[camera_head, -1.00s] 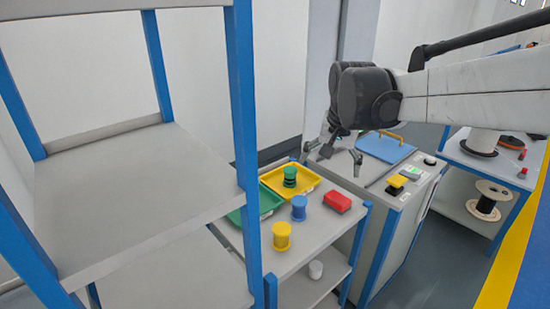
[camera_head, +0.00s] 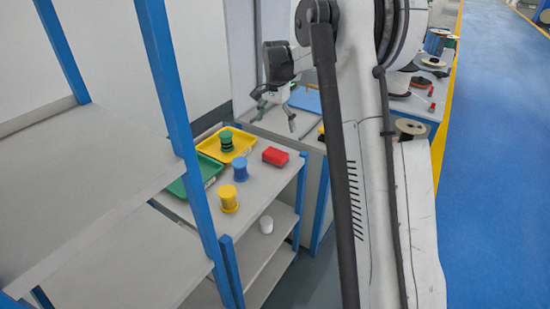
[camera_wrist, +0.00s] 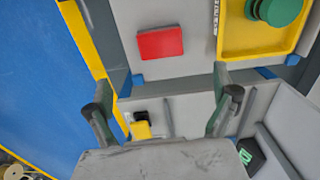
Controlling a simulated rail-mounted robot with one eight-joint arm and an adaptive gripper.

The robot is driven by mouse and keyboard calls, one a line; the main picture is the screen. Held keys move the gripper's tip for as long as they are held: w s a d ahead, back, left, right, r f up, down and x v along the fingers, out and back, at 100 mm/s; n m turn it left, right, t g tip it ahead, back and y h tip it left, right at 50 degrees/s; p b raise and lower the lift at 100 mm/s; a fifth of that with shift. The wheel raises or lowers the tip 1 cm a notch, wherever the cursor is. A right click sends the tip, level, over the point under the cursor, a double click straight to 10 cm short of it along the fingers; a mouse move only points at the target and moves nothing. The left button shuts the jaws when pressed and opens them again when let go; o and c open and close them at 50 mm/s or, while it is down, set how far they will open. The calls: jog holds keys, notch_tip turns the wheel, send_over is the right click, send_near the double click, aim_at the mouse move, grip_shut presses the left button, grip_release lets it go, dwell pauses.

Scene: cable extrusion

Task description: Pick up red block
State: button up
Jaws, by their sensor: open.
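The red block (camera_head: 275,156) lies flat on the grey top of a small shelf cart, at its right corner nearest my arm. In the wrist view the red block (camera_wrist: 160,43) is at the upper middle, beyond the fingertips. My gripper (camera_head: 277,112) is open and empty, above and to the right of the block, over the grey cabinet beside the cart. In the wrist view my gripper's two fingers (camera_wrist: 160,92) are spread wide with nothing between them, and do not touch the block.
A yellow tray (camera_head: 245,151) with a green spool (camera_head: 226,141), a green tray (camera_head: 178,189), a blue spool (camera_head: 240,169) and a yellow spool (camera_head: 228,199) share the cart top. A tall blue-posted shelf (camera_head: 85,140) stands left.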

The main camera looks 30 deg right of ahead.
aim_at(275, 153)
notch_tip(275, 153, down, 14)
jog(key=shift+f+b, duration=0.1)
jog(key=shift+b, duration=0.2)
jog(key=c, duration=1.4)
jog(key=shift+o, duration=0.2)
jog(key=shift+r, duration=0.65)
jog(key=r, duration=0.1)
jog(key=a+r, duration=0.1)
jog(key=r, duration=0.2)
jog(key=shift+s+a, duration=0.15)
jog(key=shift+a, duration=0.1)
jog(key=s+a+r, duration=0.3)
jog(key=a+r, duration=0.3)
jog(key=a, duration=0.3)
jog(key=shift+s+a, duration=0.15)
jog(key=shift+a, duration=0.25)
